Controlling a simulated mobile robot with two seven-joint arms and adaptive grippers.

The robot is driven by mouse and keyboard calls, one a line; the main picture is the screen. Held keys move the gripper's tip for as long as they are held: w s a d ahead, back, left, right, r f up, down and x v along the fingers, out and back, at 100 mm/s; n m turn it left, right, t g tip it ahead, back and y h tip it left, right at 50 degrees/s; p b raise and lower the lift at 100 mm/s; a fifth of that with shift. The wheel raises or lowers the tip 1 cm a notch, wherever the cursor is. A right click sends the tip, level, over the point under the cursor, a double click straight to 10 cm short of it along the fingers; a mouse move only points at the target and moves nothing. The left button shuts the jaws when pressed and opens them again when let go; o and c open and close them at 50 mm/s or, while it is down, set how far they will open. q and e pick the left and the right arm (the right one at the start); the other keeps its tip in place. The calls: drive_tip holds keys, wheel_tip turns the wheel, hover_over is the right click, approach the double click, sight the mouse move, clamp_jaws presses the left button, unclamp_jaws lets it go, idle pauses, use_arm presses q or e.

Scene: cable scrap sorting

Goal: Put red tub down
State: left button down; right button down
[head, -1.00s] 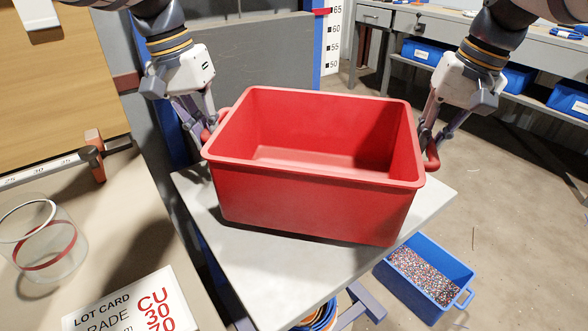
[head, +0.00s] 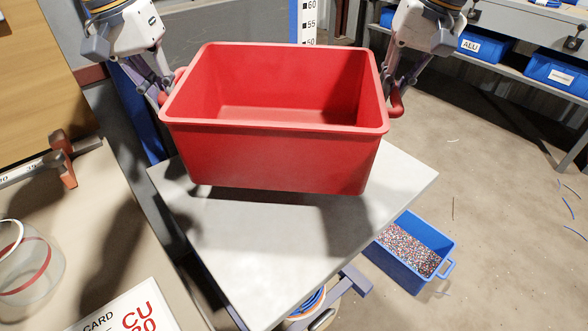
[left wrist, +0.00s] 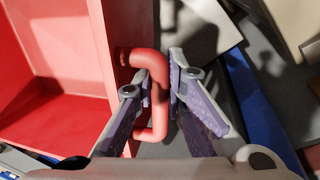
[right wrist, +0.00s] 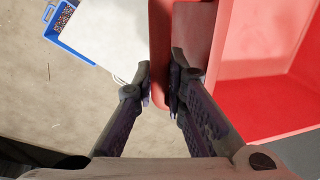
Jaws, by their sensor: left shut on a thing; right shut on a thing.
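The red tub (head: 270,160) is empty and held roughly level between my two grippers, above the light grey table top (head: 260,245). A shadow lies on the table below it, and the tub looks raised off the surface. My left gripper (head: 160,93) is shut on the tub's left handle, and the left wrist view shows its fingers (left wrist: 156,85) on either side of the red handle (left wrist: 158,120). My right gripper (head: 392,92) is shut on the right handle. In the right wrist view its fingers (right wrist: 160,75) close at that handle, partly hidden.
A blue bin of granules (head: 410,252) stands on the floor right of the table. A side table (head: 85,240) at left holds a clear jar (head: 28,265) and a lot card (head: 130,312). A bench with blue bins (head: 485,45) is at back right. The table's front is bare.

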use_arm(q)
drive_tip(key=shift+f, duration=0.1)
